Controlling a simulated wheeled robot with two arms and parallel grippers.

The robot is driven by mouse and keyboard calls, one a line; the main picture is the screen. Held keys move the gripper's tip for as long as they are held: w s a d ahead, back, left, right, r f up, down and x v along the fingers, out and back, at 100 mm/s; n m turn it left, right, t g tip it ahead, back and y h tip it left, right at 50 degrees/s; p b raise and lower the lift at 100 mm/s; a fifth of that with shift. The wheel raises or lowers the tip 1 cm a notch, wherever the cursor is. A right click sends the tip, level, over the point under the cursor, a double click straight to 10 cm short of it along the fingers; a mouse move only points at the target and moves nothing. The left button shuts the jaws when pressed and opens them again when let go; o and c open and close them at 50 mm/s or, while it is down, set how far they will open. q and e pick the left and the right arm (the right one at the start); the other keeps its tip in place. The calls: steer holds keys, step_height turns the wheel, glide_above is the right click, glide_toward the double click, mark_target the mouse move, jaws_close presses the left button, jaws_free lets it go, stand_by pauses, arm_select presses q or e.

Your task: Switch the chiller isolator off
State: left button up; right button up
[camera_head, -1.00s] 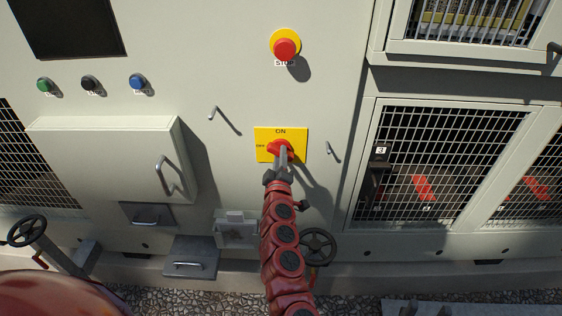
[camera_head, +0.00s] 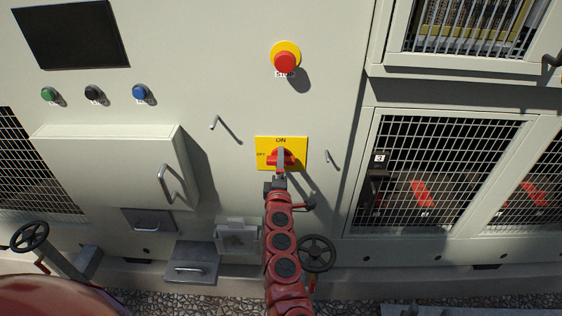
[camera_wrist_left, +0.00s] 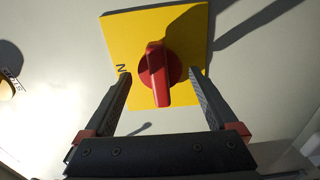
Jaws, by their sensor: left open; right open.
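The isolator is a yellow square plate (camera_head: 262,142) marked ON at the top and OFF at the left, with a red rotary handle (camera_head: 290,161). The handle lies lengthwise between the fingers, over the yellow plate (camera_wrist_left: 195,30).
A red stop button (camera_head: 285,62) is above the isolator. Thin bar handles (camera_head: 326,158) stick out on both sides. A black handwheel (camera_head: 317,253) is below right. A protruding cabinet box (camera_head: 105,160) is at the left, and a mesh door (camera_head: 450,160) at the right.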

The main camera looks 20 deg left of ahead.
arm_select(q)
steer(key=shift+s, duration=0.1)
steer(key=v, duration=0.7)
steer(key=shift+p, duration=0.4)
